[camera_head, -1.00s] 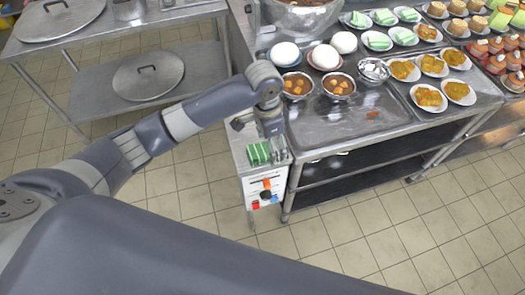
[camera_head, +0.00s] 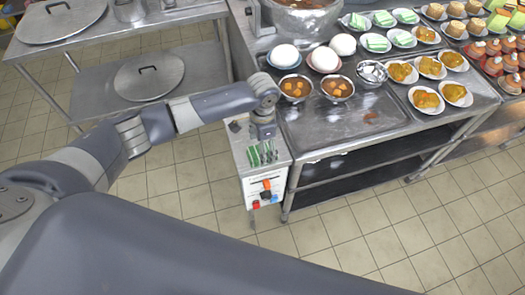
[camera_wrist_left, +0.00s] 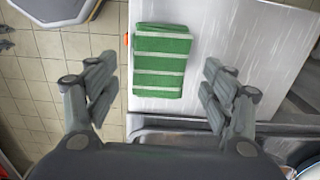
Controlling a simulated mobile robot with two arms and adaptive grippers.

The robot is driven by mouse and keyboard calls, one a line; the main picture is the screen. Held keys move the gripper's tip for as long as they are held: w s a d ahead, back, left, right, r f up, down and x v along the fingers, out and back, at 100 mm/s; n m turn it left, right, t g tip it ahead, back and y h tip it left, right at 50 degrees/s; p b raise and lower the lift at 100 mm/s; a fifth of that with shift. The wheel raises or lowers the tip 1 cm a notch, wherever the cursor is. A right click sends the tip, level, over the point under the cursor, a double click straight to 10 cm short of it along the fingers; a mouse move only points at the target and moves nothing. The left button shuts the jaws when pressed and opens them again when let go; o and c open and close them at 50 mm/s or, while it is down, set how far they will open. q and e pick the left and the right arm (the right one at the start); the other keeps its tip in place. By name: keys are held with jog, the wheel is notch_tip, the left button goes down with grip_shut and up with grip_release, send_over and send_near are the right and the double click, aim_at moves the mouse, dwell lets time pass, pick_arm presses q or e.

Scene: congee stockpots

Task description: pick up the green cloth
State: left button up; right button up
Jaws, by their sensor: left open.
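The green cloth (camera_wrist_left: 162,62), folded and with pale stripes, lies on a white cabinet top (camera_wrist_left: 222,50) in the left wrist view. In the head view the cloth (camera_head: 254,156) is partly hidden by my left gripper (camera_head: 264,153). In the left wrist view my left gripper (camera_wrist_left: 158,95) is open, its fingers apart on either side of the cloth's lower end and not visibly touching it. How high the fingers are above the cloth is hard to tell. My right gripper is in neither view.
Right of the cabinet is a metal counter (camera_head: 335,133) with bowls of food (camera_head: 337,87), white bowls and plates. The cabinet front has coloured knobs (camera_head: 266,184). A rack at left holds pot lids (camera_head: 147,76). The tiled floor (camera_head: 330,228) in front is open.

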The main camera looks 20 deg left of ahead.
pick_arm(q)
jog(key=shift+f, duration=1.25)
jog(key=c, duration=1.1)
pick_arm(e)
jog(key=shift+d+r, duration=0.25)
pick_arm(q)
jog(key=shift+r, duration=0.15)
jog(key=shift+r+b, duration=0.3)
jog(key=shift+r, duration=0.2)
jog(key=shift+s+d+r+b, duration=0.1)
jog(key=shift+s+r+b, duration=0.1)
jog(key=shift+r, duration=0.35)
jog(key=shift+s+d+r+b, duration=0.1)
jog(key=shift+r+b, duration=0.1)
jog(key=shift+r, duration=0.35)
jog(key=s+d, duration=0.1)
jog(key=s, duration=0.4)
jog(key=s+d+r+b, duration=0.1)
jog(key=s+d, duration=0.1)
jog(key=s, duration=0.2)
jog(key=s+d+b, duration=0.1)
jog(key=s+d, duration=0.1)
jog(key=s, duration=0.3)
jog(key=shift+s+r, duration=0.3)
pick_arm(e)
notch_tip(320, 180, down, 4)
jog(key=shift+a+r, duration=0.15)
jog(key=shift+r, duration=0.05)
